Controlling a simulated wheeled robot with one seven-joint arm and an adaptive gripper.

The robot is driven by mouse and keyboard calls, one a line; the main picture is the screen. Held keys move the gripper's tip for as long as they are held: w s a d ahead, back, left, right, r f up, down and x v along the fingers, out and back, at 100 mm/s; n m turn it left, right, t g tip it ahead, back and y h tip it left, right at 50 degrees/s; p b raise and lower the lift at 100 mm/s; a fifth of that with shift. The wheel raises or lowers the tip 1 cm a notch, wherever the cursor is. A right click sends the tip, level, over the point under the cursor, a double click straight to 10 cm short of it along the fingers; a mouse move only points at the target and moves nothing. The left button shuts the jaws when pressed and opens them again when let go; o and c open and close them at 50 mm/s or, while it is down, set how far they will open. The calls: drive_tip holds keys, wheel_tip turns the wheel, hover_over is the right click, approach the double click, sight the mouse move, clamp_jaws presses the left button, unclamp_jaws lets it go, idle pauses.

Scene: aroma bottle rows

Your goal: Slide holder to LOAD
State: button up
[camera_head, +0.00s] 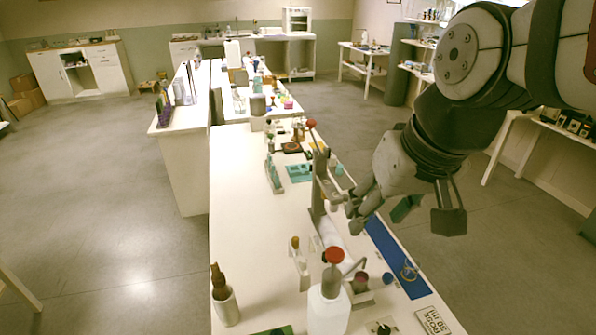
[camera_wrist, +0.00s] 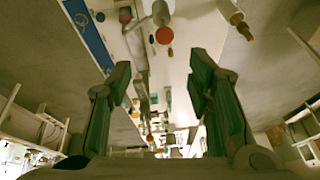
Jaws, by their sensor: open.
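My gripper (camera_wrist: 160,92) is open and empty, with its two green-padded fingers wide apart in the wrist view. In the head view my gripper (camera_head: 395,212) hangs over the right side of the long white table. A small grey holder-like piece with a dark reddish cup (camera_head: 361,283) stands near the front, left of a blue strip (camera_head: 393,252); the cup also shows in the wrist view (camera_wrist: 125,15). I cannot tell for sure that this is the holder. No LOAD mark is readable. My gripper is apart from the cup.
A label card (camera_head: 434,321) lies at the right edge. The table's left middle (camera_head: 238,190) is clear.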

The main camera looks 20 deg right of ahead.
drive_tip(key=w+d+f+m+g+b, duration=0.2)
drive_tip(key=w+d+f+m, duration=0.2)
drive_tip(key=w+d+f, duration=0.5)
drive_tip(key=m+g+b, duration=0.2)
drive_tip(key=m, duration=0.2)
hover_over(388, 276)
wheel_tip(388, 276, down, 18)
drive_tip(key=f, duration=0.1)
wheel_tip(388, 276, down, 12)
drive_tip(key=shift+f, duration=0.25)
clamp_jaws()
